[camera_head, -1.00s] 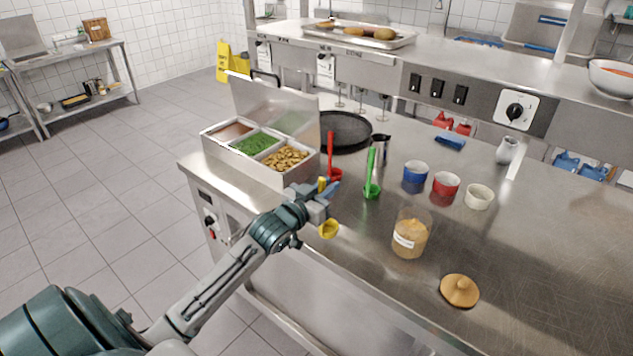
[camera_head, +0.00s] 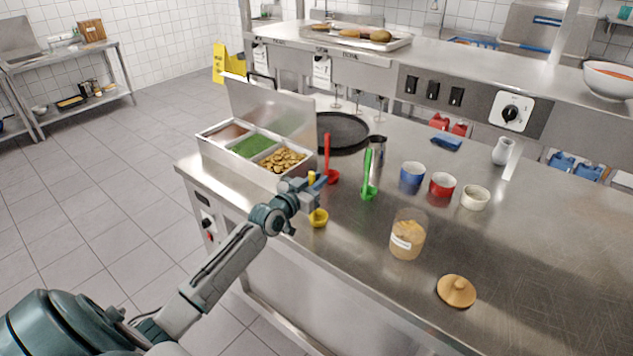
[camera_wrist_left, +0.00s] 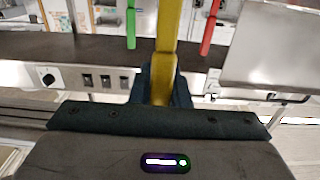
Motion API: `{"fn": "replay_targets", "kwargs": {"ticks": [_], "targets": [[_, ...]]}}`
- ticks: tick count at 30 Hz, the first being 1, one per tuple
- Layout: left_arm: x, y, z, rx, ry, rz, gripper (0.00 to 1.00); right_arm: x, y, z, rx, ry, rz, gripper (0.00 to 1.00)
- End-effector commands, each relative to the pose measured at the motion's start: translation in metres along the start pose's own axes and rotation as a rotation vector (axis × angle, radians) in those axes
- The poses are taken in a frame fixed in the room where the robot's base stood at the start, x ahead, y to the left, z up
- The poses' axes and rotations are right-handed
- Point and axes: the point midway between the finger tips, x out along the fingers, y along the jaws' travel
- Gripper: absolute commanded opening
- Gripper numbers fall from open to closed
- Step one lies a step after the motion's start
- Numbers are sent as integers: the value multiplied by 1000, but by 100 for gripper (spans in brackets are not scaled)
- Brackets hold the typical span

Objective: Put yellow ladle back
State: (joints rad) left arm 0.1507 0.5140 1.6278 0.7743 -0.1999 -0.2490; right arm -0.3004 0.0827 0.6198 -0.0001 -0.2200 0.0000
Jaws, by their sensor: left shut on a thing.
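My left gripper (camera_head: 313,187) is shut on the yellow ladle. The ladle's yellow bowl (camera_head: 318,218) hangs below the fingers, by the front edge of the steel counter. In the left wrist view the yellow handle (camera_wrist_left: 167,40) runs upright between the fingers (camera_wrist_left: 163,85). A red ladle (camera_head: 328,170) and a green ladle (camera_head: 368,180) stand upright on the counter to the right of the gripper. Their handles also show in the wrist view, green at left, red at right. I cannot tell whether the yellow bowl touches the counter. My right gripper is not in view.
A steel container (camera_head: 212,151) with several food compartments and a raised lid stands left of the gripper. A black round pan (camera_head: 343,131) lies behind. Blue (camera_head: 412,174), red (camera_head: 442,187) and white (camera_head: 475,199) cups, a labelled jar (camera_head: 408,235) and a wooden lid (camera_head: 456,291) stand right.

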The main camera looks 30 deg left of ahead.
Motion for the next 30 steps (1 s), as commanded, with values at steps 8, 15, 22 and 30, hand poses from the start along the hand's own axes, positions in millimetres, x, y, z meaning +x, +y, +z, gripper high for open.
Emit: {"fn": "replay_targets", "kwargs": {"ticks": [8,15,22,30], "targets": [[0,0,4,0,0,0,0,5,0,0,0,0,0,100],[0,0,2,0,0,0,38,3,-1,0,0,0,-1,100],[0,0,-2,0,0,0,38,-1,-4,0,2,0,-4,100],[-37,0,-4,6,-5,1,38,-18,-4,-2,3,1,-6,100]]}}
